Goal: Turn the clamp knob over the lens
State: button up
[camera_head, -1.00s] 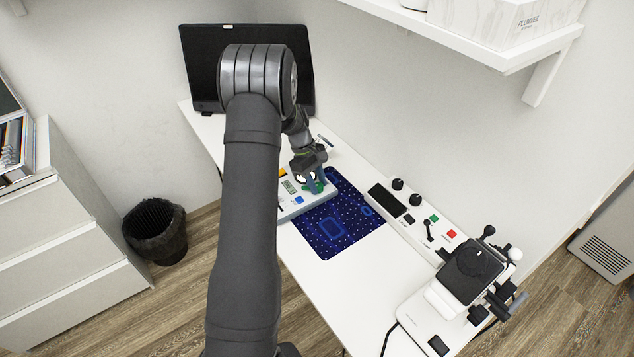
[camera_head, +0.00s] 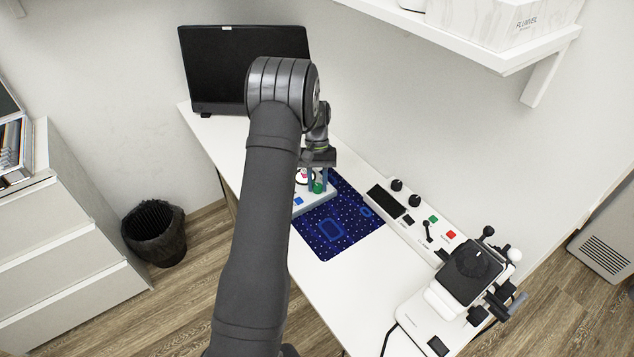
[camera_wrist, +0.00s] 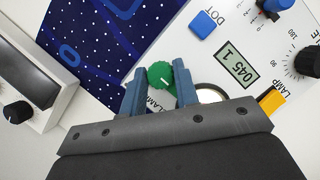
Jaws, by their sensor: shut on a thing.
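The green clamp knob (camera_wrist: 160,77) has a white pointer line and sits on the white instrument panel, beside the word CLAMP. In the head view the knob (camera_head: 318,188) shows under my fingers. My gripper (camera_wrist: 159,72) is shut on the knob, with one blue-grey finger on each side of it. In the head view my gripper (camera_head: 317,180) points down at the panel. The round lens (camera_wrist: 209,95) with a dark rim lies right of the knob in the wrist view, partly hidden by my gripper.
The panel also carries a blue DOT button (camera_wrist: 203,24), a display (camera_wrist: 236,72), a yellow lamp switch (camera_wrist: 272,102) and a black dial (camera_wrist: 309,62). A blue patterned mat (camera_head: 335,229) lies beside it. A control box (camera_head: 385,198) and a black-topped device (camera_head: 470,272) stand to the right.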

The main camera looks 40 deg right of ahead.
jog(key=shift+m+t, duration=0.3)
jog(key=shift+m, duration=0.7)
jog(key=shift+d, duration=0.1)
jog(key=o, duration=1)
jog(key=v, duration=1.7)
jog(key=shift+w+d+r, duration=0.1)
jog(key=shift+d, duration=0.25)
jog(key=x, duration=1.7)
jog(key=shift+a, duration=0.4)
